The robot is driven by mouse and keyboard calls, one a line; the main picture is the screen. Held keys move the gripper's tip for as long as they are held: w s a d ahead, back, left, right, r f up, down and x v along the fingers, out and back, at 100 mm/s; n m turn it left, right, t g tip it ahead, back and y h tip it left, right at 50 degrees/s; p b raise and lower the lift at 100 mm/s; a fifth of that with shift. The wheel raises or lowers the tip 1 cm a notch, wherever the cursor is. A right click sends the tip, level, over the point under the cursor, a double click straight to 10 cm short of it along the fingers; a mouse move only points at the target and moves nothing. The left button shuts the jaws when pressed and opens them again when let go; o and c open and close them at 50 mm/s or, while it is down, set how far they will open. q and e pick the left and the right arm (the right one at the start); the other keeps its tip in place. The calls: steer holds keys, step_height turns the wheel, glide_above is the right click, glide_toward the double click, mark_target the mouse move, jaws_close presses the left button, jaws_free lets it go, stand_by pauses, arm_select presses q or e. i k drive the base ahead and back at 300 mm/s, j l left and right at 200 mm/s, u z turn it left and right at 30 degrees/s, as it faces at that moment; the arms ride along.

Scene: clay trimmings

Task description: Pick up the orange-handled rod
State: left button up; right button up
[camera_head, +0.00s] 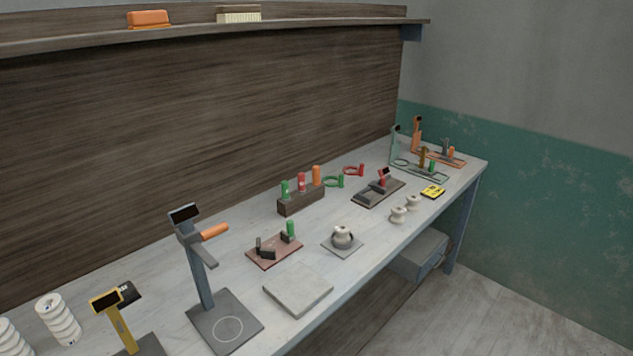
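A dark wooden block (302,203) stands on the workbench near the back panel. A green handle (285,190), a red handle (301,182) and an orange handle (316,175) stand upright in it in a row; the orange one is at the right end. The rod below the orange handle is hidden in the block. Another orange handle (214,231) sticks out sideways from a grey stand (204,282) at the front left. I cannot tell that it is a loose rod. Neither of my grippers is in view.
A flat grey slab (298,289), a brown board (274,250) with a green handle, and a white knobbed piece (341,237) lie in front of the block. Green (333,182) and red (354,170) rings lie right of it. A shelf (220,32) runs above.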

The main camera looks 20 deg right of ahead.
mark_target(315, 182)
steer(key=l+u, duration=0.1)
steer(key=u, duration=0.4)
steer(key=l+u, duration=0.3)
steer(key=l, duration=0.15)
steer(key=l+u, duration=0.25)
steer(key=l, duration=0.15)
steer(key=k+l+u, duration=0.15)
steer(key=l+u, duration=0.15)
steer(key=l, duration=0.15)
steer(key=k+l+u, duration=0.1)
steer(key=l+u, duration=0.15)
steer(key=l, duration=0.15)
